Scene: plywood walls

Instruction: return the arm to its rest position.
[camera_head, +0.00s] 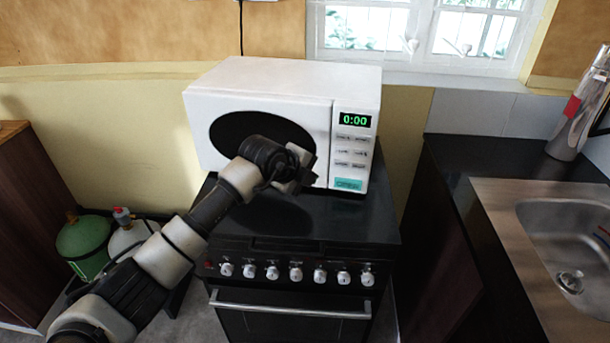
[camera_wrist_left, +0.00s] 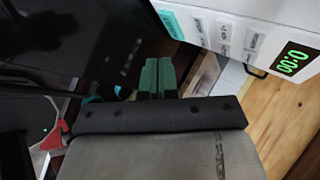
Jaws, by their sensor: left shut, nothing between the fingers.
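My left arm reaches in from the lower left of the head view, and its left gripper (camera_head: 304,168) is in front of the white microwave (camera_head: 265,80), near the lower right of its dark door window. In the left wrist view the gripper's greenish fingers (camera_wrist_left: 158,78) are together with nothing between them. The microwave (camera_wrist_left: 265,15) shows there at the upper right, tilted. I cannot tell whether the gripper touches the microwave. Its door looks shut and its display reads 0:00. My right gripper is in neither view.
The microwave stands on a black stove (camera_head: 325,225) with several knobs and a front handle. A dark counter (camera_head: 460,155) with a metal sink (camera_head: 570,235) and a silver bottle (camera_head: 580,115) is on the right. Green (camera_head: 84,245) and white (camera_head: 128,237) cylinders stand on the left.

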